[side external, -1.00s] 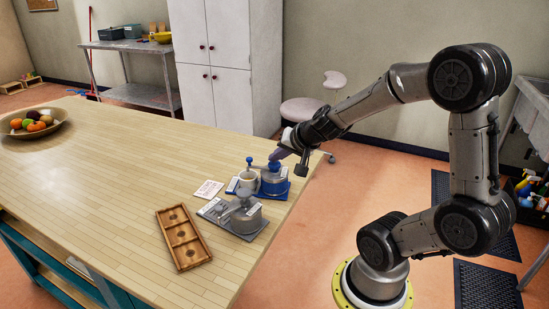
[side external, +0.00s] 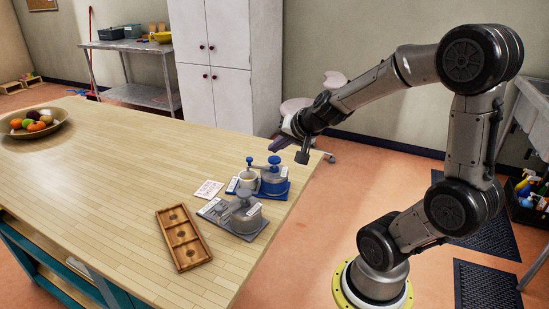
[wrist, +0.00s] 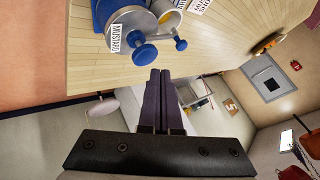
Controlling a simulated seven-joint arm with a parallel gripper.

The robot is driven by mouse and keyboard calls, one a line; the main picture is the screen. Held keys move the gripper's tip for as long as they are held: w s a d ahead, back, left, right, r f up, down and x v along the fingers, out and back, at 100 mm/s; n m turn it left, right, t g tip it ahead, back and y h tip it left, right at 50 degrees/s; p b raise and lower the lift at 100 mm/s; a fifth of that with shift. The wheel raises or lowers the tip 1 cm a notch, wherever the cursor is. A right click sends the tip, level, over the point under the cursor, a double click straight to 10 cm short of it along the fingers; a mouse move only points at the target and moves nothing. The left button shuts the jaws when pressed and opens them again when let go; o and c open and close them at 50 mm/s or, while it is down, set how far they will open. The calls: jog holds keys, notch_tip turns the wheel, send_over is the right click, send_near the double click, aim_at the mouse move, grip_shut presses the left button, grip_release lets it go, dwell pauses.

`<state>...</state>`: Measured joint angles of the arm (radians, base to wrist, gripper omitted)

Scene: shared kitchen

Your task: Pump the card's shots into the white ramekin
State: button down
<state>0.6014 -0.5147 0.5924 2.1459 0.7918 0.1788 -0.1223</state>
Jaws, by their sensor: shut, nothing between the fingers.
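A grey pump pot (side external: 244,214) stands on a grey base in front. The card (side external: 208,189) lies flat left of the blue base; its writing is too small to read. My gripper (side external: 276,143) is shut and empty, above the blue pump and apart from it.
A fruit bowl (side external: 62,128) stands at the far left of the table. The table between them is clear. A white cabinet (side external: 215,60) and a stool (side external: 300,108) stand behind.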

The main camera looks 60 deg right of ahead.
aim_at(277, 160)
notch_tip(277, 160, up, 6)
dwell(0.6)
dwell(0.4)
jog(key=s+a+r+n+t+y, duration=0.1)
jog(key=a+r+n+y, duration=0.15)
jog(key=a, duration=0.45)
jog(key=s+a+r+n+y, duration=0.1)
jog(key=a+n, duration=0.3)
jog(key=a, duration=0.2)
jog(key=s+a+f+n+g, duration=0.2)
jog(key=s+f+n, duration=0.1)
jog(key=s, duration=0.3)
jog(key=s+a+f+n+g, duration=0.1)
jog(key=s+a+f+n, duration=0.1)
jog(key=s, duration=0.4)
jog(key=shift+s+a+f+n+g, duration=0.25)
jog(key=shift+a+f+n+g, duration=0.2)
jog(key=shift+n, duration=0.7)
